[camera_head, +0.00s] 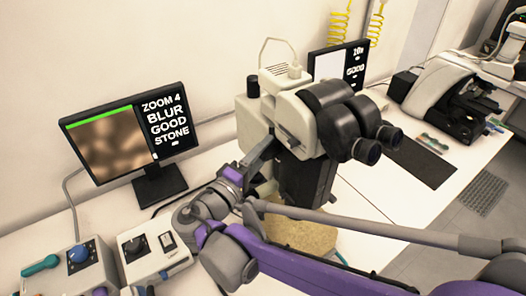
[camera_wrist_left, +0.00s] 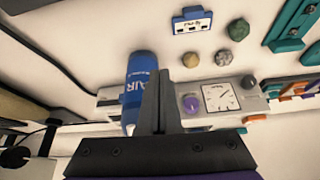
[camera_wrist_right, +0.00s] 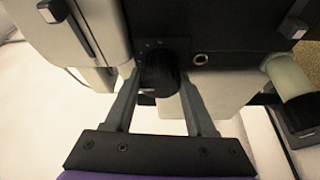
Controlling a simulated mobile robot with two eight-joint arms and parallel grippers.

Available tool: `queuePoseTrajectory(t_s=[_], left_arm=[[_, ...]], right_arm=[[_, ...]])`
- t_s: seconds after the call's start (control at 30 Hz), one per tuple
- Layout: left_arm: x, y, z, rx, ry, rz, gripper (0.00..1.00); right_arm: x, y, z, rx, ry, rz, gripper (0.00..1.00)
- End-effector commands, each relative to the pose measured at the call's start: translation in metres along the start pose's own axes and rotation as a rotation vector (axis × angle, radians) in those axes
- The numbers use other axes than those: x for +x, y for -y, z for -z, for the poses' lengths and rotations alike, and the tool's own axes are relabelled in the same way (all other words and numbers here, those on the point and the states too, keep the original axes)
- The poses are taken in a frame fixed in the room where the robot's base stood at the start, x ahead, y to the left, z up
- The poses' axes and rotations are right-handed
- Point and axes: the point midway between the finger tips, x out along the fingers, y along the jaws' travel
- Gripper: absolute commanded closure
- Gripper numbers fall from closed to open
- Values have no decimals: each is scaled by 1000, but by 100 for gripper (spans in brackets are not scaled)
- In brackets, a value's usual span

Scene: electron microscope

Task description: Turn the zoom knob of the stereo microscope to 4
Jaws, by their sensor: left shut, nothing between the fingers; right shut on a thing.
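The stereo microscope (camera_head: 310,115) stands on the bench in the middle of the head view, cream with black eyepieces. My right gripper (camera_head: 268,148) reaches its left side. In the right wrist view my right gripper (camera_wrist_right: 160,90) has one finger on each side of a ribbed black knob (camera_wrist_right: 160,75) and is shut on it. The monitor (camera_head: 128,140) at the left reads "ZOOM 4, BLUR, GOOD, STONE" beside a blurred brown picture. My left gripper (camera_wrist_left: 158,105) is shut and empty in the left wrist view, with its fingers together.
Control boxes (camera_head: 150,250) with knobs stand at the lower left. A second screen (camera_head: 338,65) and another microscope (camera_head: 450,95) stand to the right. In the left wrist view a blue can (camera_wrist_left: 140,80) is close behind the left fingers.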

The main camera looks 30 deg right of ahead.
Motion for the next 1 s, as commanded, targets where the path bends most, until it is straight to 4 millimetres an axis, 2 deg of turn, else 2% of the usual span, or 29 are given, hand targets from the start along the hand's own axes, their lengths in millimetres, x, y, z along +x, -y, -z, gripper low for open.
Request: queuePoseTrajectory(t_s=[0.5,0.53,0.6,0.67,0.7,1.0], left_arm=[[0,0,0,0,0,0,100],[0,0,0,0,0,0,100],[0,0,0,0,0,0,100],[0,0,0,0,0,0,100],[0,0,0,0,0,0,100],[0,0,0,0,0,0,100]], right_arm=[[0,0,0,16,2,-7,100],[0,0,0,16,2,-7,39],[0,0,0,16,1,-7,27],[0,0,0,15,1,-6,16],[0,0,0,15,1,-7,15],[0,0,0,15,1,-7,15]])
